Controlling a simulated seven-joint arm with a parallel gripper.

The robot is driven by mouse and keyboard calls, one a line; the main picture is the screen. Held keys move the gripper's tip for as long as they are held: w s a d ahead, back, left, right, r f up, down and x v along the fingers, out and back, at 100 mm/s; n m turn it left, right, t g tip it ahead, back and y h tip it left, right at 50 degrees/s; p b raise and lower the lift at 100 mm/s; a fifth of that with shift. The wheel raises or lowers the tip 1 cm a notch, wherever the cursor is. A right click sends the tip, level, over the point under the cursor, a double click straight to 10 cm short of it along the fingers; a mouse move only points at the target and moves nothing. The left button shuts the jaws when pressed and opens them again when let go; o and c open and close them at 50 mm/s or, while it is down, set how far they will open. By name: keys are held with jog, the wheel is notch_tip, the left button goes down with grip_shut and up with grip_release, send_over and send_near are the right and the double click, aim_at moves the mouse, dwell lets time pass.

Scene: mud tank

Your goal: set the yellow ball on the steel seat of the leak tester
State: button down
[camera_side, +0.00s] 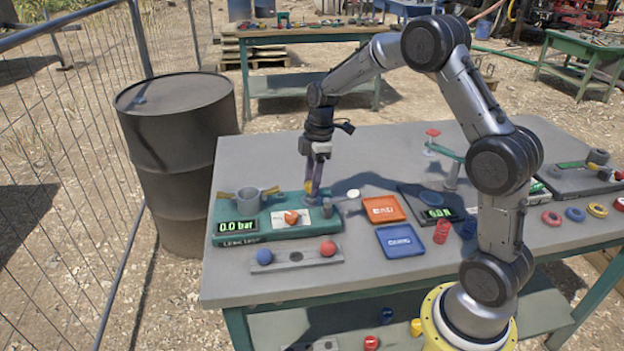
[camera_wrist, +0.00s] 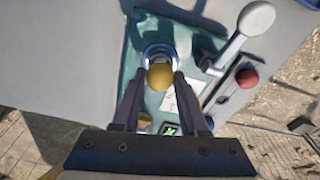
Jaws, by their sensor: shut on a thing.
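My gripper (camera_side: 312,191) is shut on the yellow ball (camera_side: 308,187) over the right end of the green leak tester (camera_side: 225,239). In the wrist view the ball (camera_wrist: 160,77) sits between the two fingertips (camera_wrist: 158,80). A round steel seat (camera_wrist: 151,49) shows just beyond it, partly hidden by the ball. I cannot tell whether ball and seat touch. The seat is hidden by my gripper in the side view. The tester's display (camera_side: 237,226) reads 0.0 bar.
A rack (camera_side: 295,257) with blue and red balls stands in front. Orange (camera_side: 383,209) and blue (camera_side: 400,240) trays lie right.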

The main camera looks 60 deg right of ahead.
jog(key=shift+f, duration=0.8)
grip_release()
dwell(0.6)
jog(key=shift+r, duration=3.8)
